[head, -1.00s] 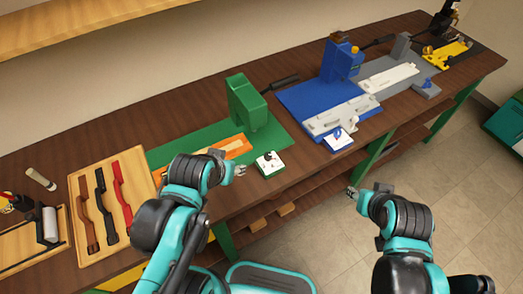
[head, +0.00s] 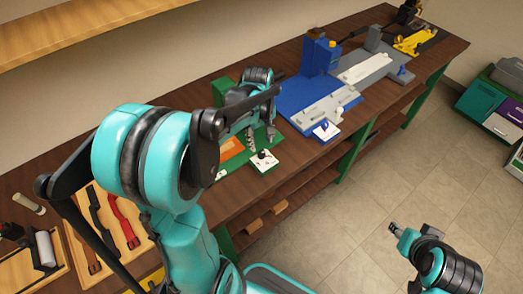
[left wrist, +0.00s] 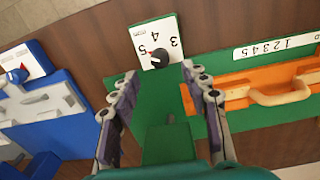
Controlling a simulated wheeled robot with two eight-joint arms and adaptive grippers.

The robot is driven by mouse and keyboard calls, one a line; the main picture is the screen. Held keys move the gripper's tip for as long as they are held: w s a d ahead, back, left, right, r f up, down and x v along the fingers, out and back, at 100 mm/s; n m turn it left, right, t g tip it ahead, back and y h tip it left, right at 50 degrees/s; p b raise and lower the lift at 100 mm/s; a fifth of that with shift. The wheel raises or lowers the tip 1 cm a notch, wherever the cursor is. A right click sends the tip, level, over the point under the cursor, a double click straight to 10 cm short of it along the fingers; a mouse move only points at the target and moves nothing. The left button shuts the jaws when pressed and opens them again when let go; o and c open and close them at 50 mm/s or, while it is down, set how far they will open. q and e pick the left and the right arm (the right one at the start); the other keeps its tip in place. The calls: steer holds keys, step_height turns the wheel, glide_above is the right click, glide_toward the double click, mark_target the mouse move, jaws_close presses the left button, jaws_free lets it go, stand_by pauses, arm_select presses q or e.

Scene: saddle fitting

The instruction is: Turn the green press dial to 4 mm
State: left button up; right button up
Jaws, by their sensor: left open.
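The green press dial is a black knob (head: 263,154) on a white plate (head: 265,163) at the front edge of the green press base. In the left wrist view the knob (left wrist: 159,60) has a red mark, and the plate (left wrist: 165,28) shows 3, 4 and 5. The mark lies toward the 4 and 5 side; I cannot tell the exact setting. My left gripper (head: 261,138) is open above the dial, its fingers (left wrist: 159,76) either side of the knob in the wrist view, not visibly touching it. My right gripper (head: 393,228) hangs over the floor, away from the bench.
The green press (head: 222,90) is partly hidden behind my left arm. An orange piece with a handle (left wrist: 280,90) lies on the green base beside a number strip (left wrist: 275,46). A blue press (head: 321,55) stands to the right. A tool tray is at left.

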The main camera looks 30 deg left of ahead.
mark_target(261, 152)
arm_select(q)
step_height(261, 152, down, 6)
steer(key=shift+w+r+b, duration=0.1)
steer(key=shift+b, duration=0.85)
jaws_close()
